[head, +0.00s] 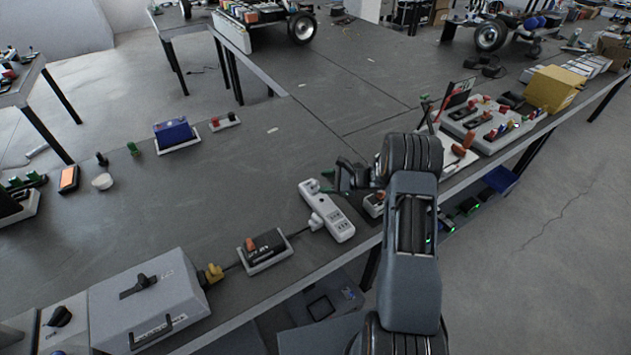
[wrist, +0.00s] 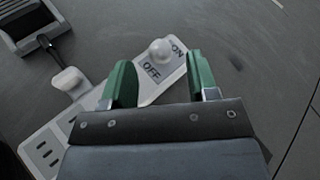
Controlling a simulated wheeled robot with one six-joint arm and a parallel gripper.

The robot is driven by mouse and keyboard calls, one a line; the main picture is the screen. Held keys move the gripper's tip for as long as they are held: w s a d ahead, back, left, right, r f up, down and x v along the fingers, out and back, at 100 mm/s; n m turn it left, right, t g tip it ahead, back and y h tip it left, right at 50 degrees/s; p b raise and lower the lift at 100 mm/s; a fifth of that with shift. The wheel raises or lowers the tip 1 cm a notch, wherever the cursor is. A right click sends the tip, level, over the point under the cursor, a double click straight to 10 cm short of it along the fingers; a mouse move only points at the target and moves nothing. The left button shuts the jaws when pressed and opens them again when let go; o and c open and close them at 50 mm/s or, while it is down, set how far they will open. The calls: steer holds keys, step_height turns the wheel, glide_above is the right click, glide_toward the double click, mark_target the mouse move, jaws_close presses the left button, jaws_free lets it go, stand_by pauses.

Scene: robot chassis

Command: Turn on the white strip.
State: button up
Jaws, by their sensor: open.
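The white strip (head: 335,220) lies on the grey table near its front edge, in the middle of the head view. It also shows in the wrist view (wrist: 60,139), with outlet slots at the lower left and a round white knob (wrist: 161,51) between the printed words OFF and ON. A white plug (wrist: 68,81) sits at the strip's side. My gripper (wrist: 160,78) is open, with green fingertips on either side of the knob's end of the strip. The knob shows between the fingers, ahead of them; I cannot tell whether they touch it. In the head view my gripper (head: 338,181) is over the strip's far end.
A small black-and-white switch box (head: 265,250) lies left of the strip, and a grey box (head: 150,300) stands farther left. A panel with red knobs (head: 490,120) and a yellow box (head: 553,90) stand at the right.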

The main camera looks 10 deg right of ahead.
mark_target(318, 182)
steer(key=shift+p+x, duration=0.35)
steer(key=shift+x, duration=1.9)
steer(key=shift+r, duration=0.1)
steer(key=c, duration=0.9)
